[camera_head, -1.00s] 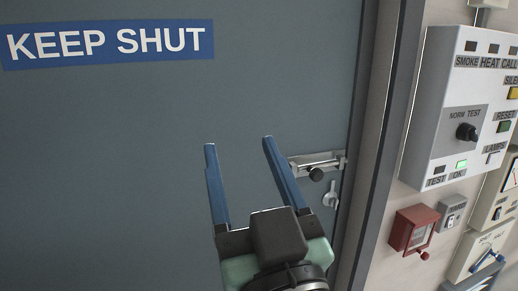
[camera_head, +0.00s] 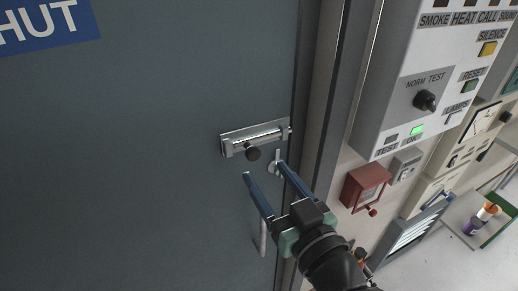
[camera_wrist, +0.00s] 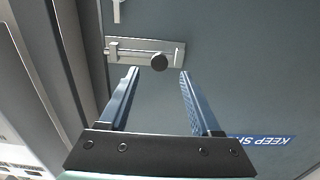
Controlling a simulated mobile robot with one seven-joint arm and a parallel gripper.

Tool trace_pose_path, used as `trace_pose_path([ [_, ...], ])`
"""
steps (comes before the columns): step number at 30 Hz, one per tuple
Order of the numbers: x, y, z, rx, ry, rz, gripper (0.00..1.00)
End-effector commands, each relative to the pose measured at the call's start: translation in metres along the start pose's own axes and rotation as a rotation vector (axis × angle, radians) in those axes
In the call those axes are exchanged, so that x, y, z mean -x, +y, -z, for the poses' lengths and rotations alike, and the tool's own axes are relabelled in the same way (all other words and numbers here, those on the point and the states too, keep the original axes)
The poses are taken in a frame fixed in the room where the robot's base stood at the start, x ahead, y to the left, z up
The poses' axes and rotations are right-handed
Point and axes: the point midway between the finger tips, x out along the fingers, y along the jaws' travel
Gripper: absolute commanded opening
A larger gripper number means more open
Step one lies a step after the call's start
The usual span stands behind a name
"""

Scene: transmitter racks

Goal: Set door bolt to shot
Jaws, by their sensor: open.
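The door bolt (camera_head: 256,137) is a silver slide bolt on a plate near the right edge of the grey door (camera_head: 150,150). Its round black knob (camera_head: 253,153) hangs below the bar, towards the plate's middle. In the head view my gripper (camera_head: 263,170) is open, its two blue fingers just below the bolt. In the wrist view the bolt plate (camera_wrist: 170,48) and knob (camera_wrist: 159,62) show beyond the open fingers (camera_wrist: 157,72), with the knob between the fingertips in the picture. Nothing is between the fingers. Whether the bar enters the frame is hard to tell.
A small turn lever (camera_head: 275,162) sits under the bolt, and a pale vertical handle (camera_head: 262,238) lower down. Right of the door frame (camera_head: 335,90) are a control panel (camera_head: 425,100), a red box (camera_head: 366,186) and a shelf with bottles (camera_head: 480,220).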

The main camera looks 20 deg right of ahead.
Motion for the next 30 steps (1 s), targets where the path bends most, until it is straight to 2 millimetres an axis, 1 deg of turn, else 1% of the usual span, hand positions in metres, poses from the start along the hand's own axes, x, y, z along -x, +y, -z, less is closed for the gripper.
trace_pose_path([
  [1, -0.010, 0.000, 0.005, -0.002, 0.001, 0.002, 0.65],
  [3, -0.022, -0.001, 0.004, -0.001, 0.001, 0.003, 0.65],
  [9, -0.042, 0.000, 0.002, 0.000, 0.001, 0.000, 0.65],
  [13, -0.046, 0.000, 0.001, 0.000, 0.001, 0.000, 0.65],
  [20, -0.047, 0.000, 0.000, 0.001, 0.001, 0.000, 0.65],
  [21, -0.047, 0.000, 0.000, 0.000, 0.001, 0.000, 0.61],
  [23, -0.047, 0.000, 0.000, 0.000, 0.001, 0.000, 0.50],
  [24, -0.046, 0.000, 0.000, 0.000, 0.001, 0.000, 0.43],
  [26, -0.046, 0.000, 0.000, 0.000, 0.001, 0.000, 0.32],
  [30, -0.046, 0.000, 0.000, 0.000, 0.001, 0.000, 0.07],
])
